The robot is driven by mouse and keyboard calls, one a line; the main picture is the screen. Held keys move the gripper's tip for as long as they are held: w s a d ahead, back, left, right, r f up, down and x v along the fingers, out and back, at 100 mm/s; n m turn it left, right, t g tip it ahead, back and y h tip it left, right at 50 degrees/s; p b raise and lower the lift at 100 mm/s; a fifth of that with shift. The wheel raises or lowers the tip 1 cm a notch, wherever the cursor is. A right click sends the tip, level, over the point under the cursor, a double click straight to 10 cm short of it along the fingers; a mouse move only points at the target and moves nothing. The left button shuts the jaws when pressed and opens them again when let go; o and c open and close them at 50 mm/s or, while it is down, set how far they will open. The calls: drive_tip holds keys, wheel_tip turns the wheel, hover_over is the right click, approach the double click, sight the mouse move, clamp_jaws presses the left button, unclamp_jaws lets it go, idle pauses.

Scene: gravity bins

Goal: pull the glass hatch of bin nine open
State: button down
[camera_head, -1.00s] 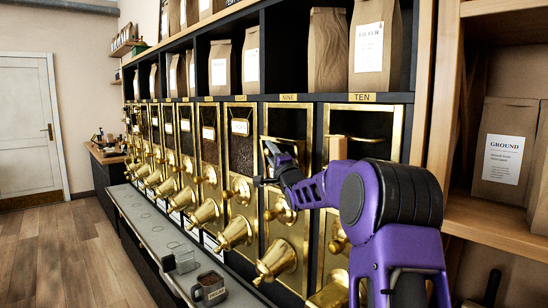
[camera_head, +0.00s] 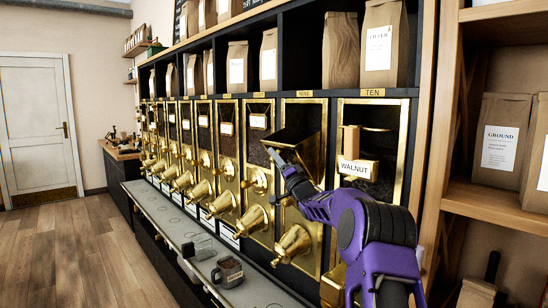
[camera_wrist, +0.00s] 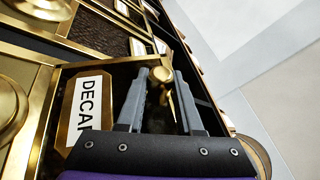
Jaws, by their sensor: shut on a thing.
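Bin nine, under its NINE plate (camera_head: 304,93), has a brass-framed glass hatch (camera_head: 312,160) that is tipped outward at the top, with a dark opening above it. My gripper (camera_head: 272,154) is at the hatch's upper left, on its outer side. In the wrist view my gripper (camera_wrist: 168,76) has its two grey fingers on either side of a small brass knob (camera_wrist: 163,73) and is shut on it. A label reading DECA, its end cut off, (camera_wrist: 87,108) shows beside the fingers. My purple arm hides part of the bin's right side.
Brass spouts (camera_head: 294,243) stick out below the bins. The floor at left is clear.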

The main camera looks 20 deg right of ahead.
drive_tip(key=shift+s+a+f+n, duration=0.1)
drive_tip(key=shift+a+f+n, duration=0.15)
drive_tip(key=shift+n, duration=0.15)
drive_tip(key=c, duration=0.6)
unclamp_jaws()
drive_tip(key=shift+o, duration=0.2)
drive_tip(key=v, duration=1.7)
drive_tip(key=shift+d+f+b, duration=0.15)
drive_tip(key=shift+d+b, duration=0.1)
drive_tip(key=shift+b, duration=0.15)
